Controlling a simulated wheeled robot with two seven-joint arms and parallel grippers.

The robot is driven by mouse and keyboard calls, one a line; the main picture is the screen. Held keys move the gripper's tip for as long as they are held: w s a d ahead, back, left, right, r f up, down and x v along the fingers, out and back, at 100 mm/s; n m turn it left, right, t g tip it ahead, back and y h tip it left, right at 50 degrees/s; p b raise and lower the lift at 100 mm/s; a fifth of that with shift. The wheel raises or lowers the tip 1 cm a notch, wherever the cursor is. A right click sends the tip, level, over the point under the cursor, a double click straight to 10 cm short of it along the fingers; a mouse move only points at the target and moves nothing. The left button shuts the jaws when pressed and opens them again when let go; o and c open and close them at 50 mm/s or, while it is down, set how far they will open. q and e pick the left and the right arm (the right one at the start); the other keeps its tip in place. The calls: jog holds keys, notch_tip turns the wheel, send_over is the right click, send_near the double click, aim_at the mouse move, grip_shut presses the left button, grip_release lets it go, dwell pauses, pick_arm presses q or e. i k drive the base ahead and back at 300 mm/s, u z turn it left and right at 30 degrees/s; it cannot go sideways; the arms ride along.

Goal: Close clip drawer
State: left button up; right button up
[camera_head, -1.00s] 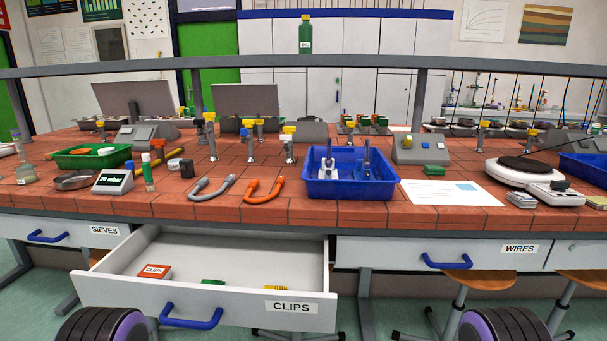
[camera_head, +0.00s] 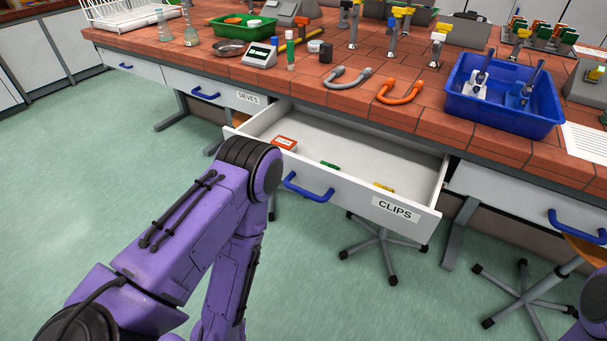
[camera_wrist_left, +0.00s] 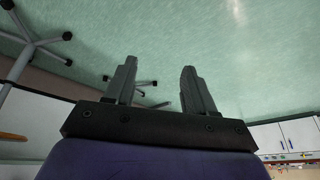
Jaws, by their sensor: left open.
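The drawer labelled CLIPS (camera_head: 352,188) hangs pulled out from the tiled bench, with a blue handle (camera_head: 307,187) on its white front. Inside lie a red clip box (camera_head: 284,143), a small green item (camera_head: 330,165) and a small yellow item (camera_head: 383,187). My purple left arm reaches up from the lower left in the head view, its elbow overlapping the drawer's left front corner; its gripper is hidden there. In the left wrist view my left gripper (camera_wrist_left: 158,88) is open and empty, with floor and stool legs beyond it. My right gripper is not in view.
The closed SIEVES drawer (camera_head: 213,91) is left of the open one, and another closed drawer (camera_head: 520,205) is to its right. Stool bases stand under the bench (camera_head: 385,240). A blue tray (camera_head: 505,118) stands on the bench. Floor at left is clear.

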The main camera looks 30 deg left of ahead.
aim_at(365, 157)
jog(key=u, duration=1.3)
jog(key=i, duration=0.4)
jog(key=z, duration=0.05)
